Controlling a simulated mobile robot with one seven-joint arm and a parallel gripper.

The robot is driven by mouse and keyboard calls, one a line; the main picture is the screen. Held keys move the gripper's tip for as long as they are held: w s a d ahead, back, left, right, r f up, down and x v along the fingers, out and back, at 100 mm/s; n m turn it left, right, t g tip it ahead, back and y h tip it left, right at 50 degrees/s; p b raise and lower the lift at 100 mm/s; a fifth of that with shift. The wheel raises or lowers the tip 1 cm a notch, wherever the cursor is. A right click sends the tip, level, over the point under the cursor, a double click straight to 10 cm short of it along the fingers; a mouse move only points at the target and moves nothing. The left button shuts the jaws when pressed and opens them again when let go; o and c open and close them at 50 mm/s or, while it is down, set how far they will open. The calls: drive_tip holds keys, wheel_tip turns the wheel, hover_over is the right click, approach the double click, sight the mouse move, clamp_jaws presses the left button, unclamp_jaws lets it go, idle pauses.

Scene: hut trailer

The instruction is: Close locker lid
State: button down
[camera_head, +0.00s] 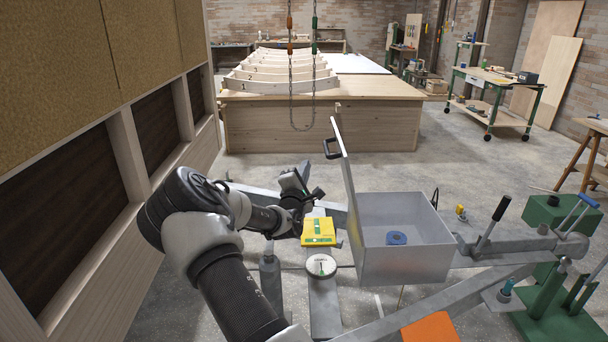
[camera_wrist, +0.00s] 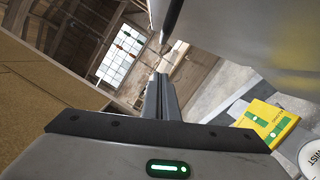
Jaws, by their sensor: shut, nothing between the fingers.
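The locker (camera_head: 405,265) is a grey metal box on the trailer frame. Its lid (camera_head: 346,172) stands open, roughly upright, along the box's left side. A dark handle (camera_head: 331,148) sticks out from the lid's left face near the top. A blue roll (camera_head: 396,238) lies inside the box. My gripper (camera_head: 318,193) is left of the lid, on its outer side and below the handle. In the wrist view the gripper's fingers (camera_wrist: 163,97) are together and empty. A grey panel (camera_wrist: 255,38), apparently the lid, fills the upper right there. I cannot tell whether the fingers touch it.
A yellow case (camera_head: 318,232) and a round white disc (camera_head: 321,266) sit on the frame below my gripper. A chain (camera_head: 291,90) hangs behind the lid. A wooden hut wall (camera_head: 150,190) stands close on the left. A green jack stand (camera_head: 555,215) is at right.

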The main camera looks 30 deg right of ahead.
drive_tip(key=w+d+r, duration=0.1)
drive_tip(key=d+r, duration=0.1)
drive_tip(key=d, duration=0.4)
drive_tip(key=shift+p, duration=0.35)
drive_tip(key=shift+r, duration=0.1)
